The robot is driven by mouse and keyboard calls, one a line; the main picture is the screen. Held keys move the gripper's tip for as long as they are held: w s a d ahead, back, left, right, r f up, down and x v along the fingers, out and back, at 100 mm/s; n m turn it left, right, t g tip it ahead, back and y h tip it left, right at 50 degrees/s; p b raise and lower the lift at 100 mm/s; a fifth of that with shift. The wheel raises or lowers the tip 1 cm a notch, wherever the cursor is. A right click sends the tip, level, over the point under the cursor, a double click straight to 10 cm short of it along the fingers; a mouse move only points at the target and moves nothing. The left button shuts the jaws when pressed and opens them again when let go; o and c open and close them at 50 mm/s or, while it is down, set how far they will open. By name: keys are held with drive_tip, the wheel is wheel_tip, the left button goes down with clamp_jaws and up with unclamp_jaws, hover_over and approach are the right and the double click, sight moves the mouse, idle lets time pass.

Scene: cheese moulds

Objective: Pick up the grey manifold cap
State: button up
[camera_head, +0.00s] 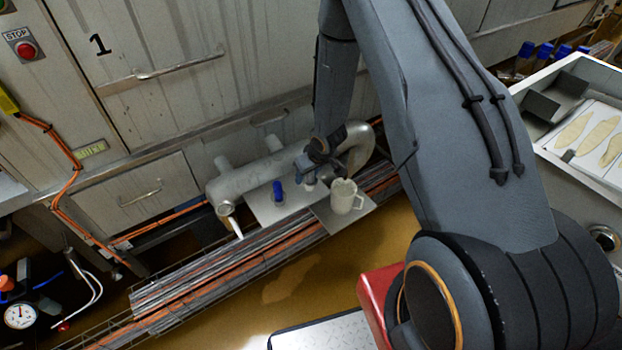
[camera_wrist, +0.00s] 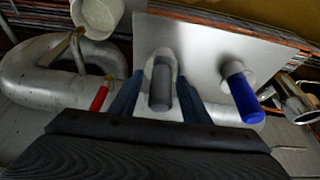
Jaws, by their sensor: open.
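The grey manifold cap (camera_wrist: 160,90) stands up in a pale collar in the wrist view, in the middle between my fingers. My gripper (camera_wrist: 160,103) is open, with one blue-grey finger on each side of the cap. A narrow gap shows on each side, and I cannot tell how far down the fingers reach. In the head view my gripper (camera_head: 312,170) is over the pale plate, and the grey cap is mostly hidden there. A blue cap (camera_wrist: 241,98) is to the right in the wrist view; it also shows in the head view (camera_head: 278,192).
A red cap or handle (camera_wrist: 98,99) is just left of my left finger. A pale jug (camera_head: 345,196) stands close by on a plate. The metal manifold pipe (camera_head: 245,180) runs behind. A cable tray (camera_head: 220,275) lies in front. A tray with pale sheets (camera_head: 590,140) is far right.

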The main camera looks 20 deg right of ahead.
drive_tip(key=shift+w+f, duration=0.1)
drive_tip(key=shift+f, duration=0.05)
clamp_jaws()
wheel_tip(320, 180, up, 10)
drive_tip(key=p, duration=0.1)
idle(0.6)
